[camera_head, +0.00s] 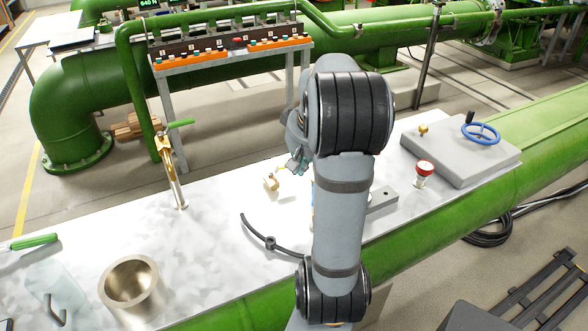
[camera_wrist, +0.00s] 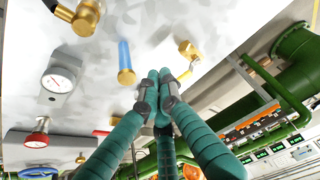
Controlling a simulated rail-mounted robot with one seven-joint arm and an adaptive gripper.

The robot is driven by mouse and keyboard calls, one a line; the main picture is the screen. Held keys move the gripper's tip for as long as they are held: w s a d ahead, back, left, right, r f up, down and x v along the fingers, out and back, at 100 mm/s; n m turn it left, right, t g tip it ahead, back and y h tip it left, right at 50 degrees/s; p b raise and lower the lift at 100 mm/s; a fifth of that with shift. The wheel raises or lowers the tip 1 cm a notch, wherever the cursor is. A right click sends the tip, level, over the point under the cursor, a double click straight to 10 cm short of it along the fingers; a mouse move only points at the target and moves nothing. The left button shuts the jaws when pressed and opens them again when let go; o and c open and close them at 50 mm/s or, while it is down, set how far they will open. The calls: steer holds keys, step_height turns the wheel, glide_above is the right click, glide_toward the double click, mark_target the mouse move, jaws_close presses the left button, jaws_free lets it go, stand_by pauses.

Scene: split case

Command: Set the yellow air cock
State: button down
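A small yellow-brass cock (camera_head: 271,184) stands on the pale metal tabletop, just left of my gripper in the head view. A brass fitting with a thin yellow lever (camera_wrist: 187,48) shows just beyond my fingertips in the wrist view and looks like the same cock. In the head view my gripper (camera_head: 297,162) is partly hidden behind my arm. The tips appear apart from the cock, though the depth gap is hard to judge.
A blue-handled part (camera_wrist: 125,62), a gauge block (camera_wrist: 60,80) and a red knob (camera_head: 424,168) stand nearby. A brass pipe (camera_head: 170,170) with a green lever rises at left. A black hose (camera_head: 265,240) and a metal cup (camera_head: 131,285) lie nearer the front.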

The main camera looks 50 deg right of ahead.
mark_target(283, 168)
steer(key=x, duration=0.5)
steer(key=shift+f, duration=0.4)
steer(key=w+d, duration=0.1)
steer(key=w+d+p, duration=0.1)
steer(key=w, duration=0.1)
steer(key=shift+r, duration=0.3)
steer(key=shift+w+d+f, duration=0.1)
steer(key=shift+w+d, duration=0.05)
steer(key=shift+w, duration=0.05)
steer(key=shift+w, duration=0.1)
